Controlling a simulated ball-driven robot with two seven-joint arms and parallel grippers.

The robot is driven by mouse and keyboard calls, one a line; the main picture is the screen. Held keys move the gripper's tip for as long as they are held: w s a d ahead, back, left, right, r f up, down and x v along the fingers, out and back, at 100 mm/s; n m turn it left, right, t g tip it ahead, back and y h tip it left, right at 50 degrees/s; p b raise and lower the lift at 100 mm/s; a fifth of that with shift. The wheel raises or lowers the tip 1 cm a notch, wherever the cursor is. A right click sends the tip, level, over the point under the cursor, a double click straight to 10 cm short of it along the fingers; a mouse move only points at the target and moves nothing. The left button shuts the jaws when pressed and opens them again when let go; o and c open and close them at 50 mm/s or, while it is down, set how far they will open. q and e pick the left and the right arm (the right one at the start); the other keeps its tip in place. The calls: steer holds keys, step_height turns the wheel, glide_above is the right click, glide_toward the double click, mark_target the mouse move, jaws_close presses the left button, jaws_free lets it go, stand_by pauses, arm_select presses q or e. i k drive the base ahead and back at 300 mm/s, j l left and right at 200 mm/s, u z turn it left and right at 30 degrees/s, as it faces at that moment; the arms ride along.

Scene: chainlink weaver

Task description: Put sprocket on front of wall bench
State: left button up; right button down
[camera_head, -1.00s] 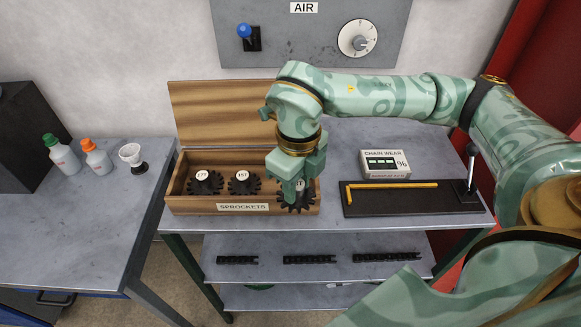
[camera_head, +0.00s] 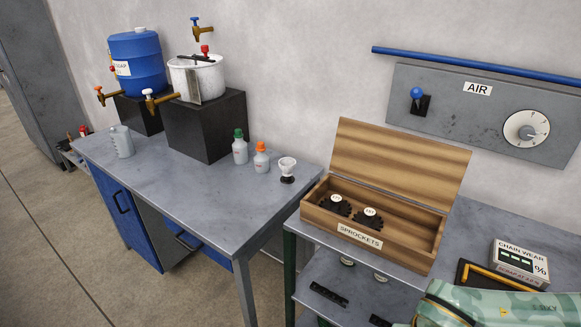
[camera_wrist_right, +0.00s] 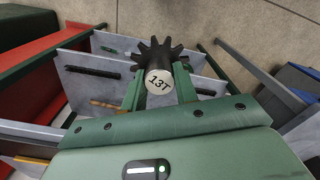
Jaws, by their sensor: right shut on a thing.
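My right gripper (camera_wrist_right: 159,78) is shut on a black toothed sprocket (camera_wrist_right: 160,84) whose round face reads 13T, in the right wrist view. The sprocket is clear of the box, and the gripper is outside the head view, where only part of my right arm shows at the bottom right. A grey-topped bench (camera_head: 215,208) with blue drawers stands along the wall at the left of the head view. The front part of its top is bare. My left gripper is not in view.
The open wooden sprocket box (camera_head: 360,236) holds two sprockets at its left; its right part is empty. A blue drum (camera_head: 135,65), white pot (camera_head: 196,77), jug (camera_head: 122,141), bottles (camera_head: 240,150) and white funnel-like piece (camera_head: 287,168) stand on the left bench. A gap separates the benches.

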mark_target(177, 180)
steer(key=i+j, duration=0.2)
steer(key=j, duration=0.3)
steer(key=i+j, duration=0.25)
steer(key=j, duration=0.25)
steer(key=i+j, duration=0.2)
steer(key=j, duration=0.3)
steer(key=i+j, duration=0.2)
steer(key=j, duration=0.3)
steer(key=i+j, duration=0.2)
steer(key=j, duration=0.3)
steer(key=i+j, duration=0.25)
steer(key=j, duration=0.2)
steer(key=i+j, duration=0.2)
steer(key=j, duration=0.3)
steer(key=i+j, duration=0.2)
steer(key=j, duration=0.3)
